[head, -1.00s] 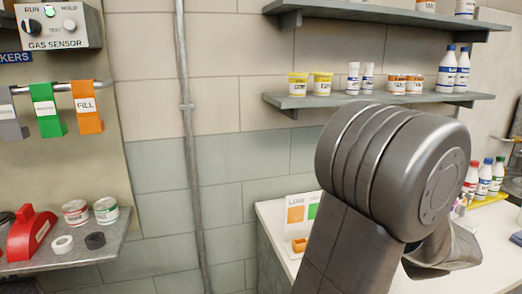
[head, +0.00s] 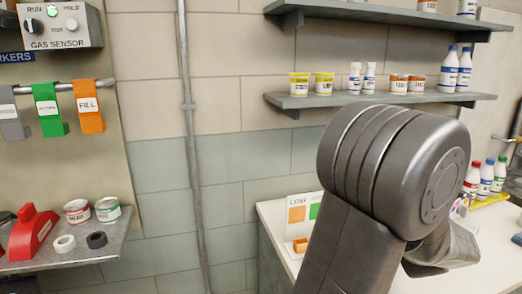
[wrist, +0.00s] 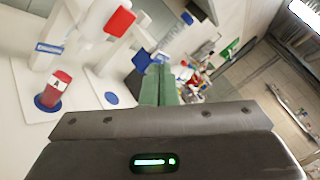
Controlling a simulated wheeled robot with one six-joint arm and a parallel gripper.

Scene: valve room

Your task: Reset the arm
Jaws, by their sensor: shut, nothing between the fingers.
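My arm fills the right middle of the head view, with its big dark grey joint raised in front of the counter. My gripper (wrist: 155,88) shows in the wrist view as two green fingers pressed together with nothing between them. The gripper is hidden behind my arm or out of frame in the head view. In the wrist view, a red container marked A (wrist: 53,90) stands on a white stand with a blue disc, left of the fingers and apart from them. A red-capped white piece (wrist: 120,18) is above them.
In the head view, a white counter (head: 277,215) lies behind my arm, with bottles (head: 485,178) at the right. A wall shelf (head: 380,100) holds tubs and bottles. A grey ledge (head: 75,253) with cans and tape rolls is at left. A pipe (head: 188,130) runs down the wall.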

